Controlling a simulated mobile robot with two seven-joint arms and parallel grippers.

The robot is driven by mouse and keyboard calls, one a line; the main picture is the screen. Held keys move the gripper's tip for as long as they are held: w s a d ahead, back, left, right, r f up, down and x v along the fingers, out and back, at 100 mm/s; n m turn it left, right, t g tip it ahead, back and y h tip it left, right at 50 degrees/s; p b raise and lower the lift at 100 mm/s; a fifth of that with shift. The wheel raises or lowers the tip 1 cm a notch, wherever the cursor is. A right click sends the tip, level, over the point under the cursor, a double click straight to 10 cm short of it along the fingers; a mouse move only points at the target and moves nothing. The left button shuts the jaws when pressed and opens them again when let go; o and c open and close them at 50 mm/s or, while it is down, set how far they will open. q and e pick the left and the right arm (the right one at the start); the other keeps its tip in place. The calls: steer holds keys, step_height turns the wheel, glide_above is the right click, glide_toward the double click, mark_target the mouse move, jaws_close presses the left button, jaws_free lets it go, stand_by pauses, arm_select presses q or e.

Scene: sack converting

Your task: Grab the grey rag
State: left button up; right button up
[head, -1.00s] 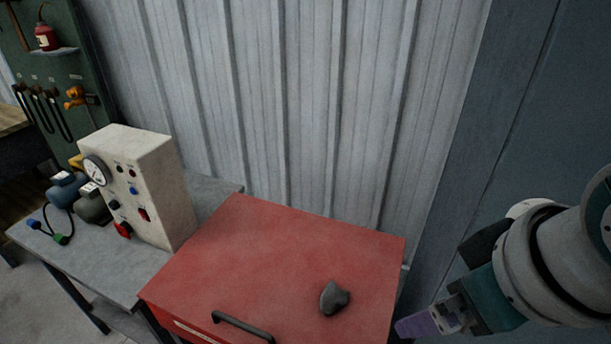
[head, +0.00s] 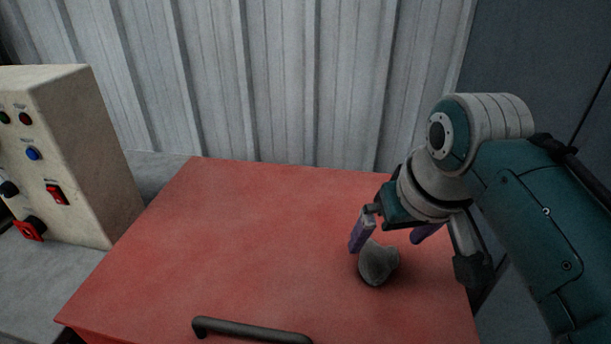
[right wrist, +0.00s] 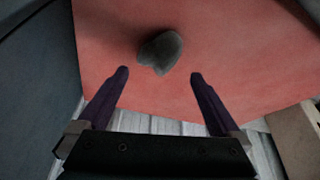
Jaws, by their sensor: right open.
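The grey rag (head: 378,263) is a small crumpled lump on the red cabinet top (head: 230,230), toward its right side. It also shows in the right wrist view (right wrist: 160,52), ahead of the fingertips and roughly centred between them. My right gripper (head: 392,236) is open and empty, with purple fingers apart, just behind and above the rag. In the right wrist view the gripper (right wrist: 159,76) shows both fingers apart with nothing between them. I cannot tell whether a finger touches the rag. My left gripper is not in view.
A beige control box (head: 75,155) with buttons stands on a grey table at the left. A black handle (head: 250,330) is at the cabinet's front edge. A corrugated metal wall (head: 290,80) rises behind. The left and middle of the red top are clear.

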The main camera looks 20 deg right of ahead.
mark_target(380, 250)
steer(key=b+x, duration=0.1)
steer(key=x, duration=0.4)
steer(key=shift+w+d+f+b, duration=0.1)
steer(key=shift+d+f+b, duration=0.1)
steer(key=shift+f+b, duration=0.15)
steer(key=c, duration=1.2)
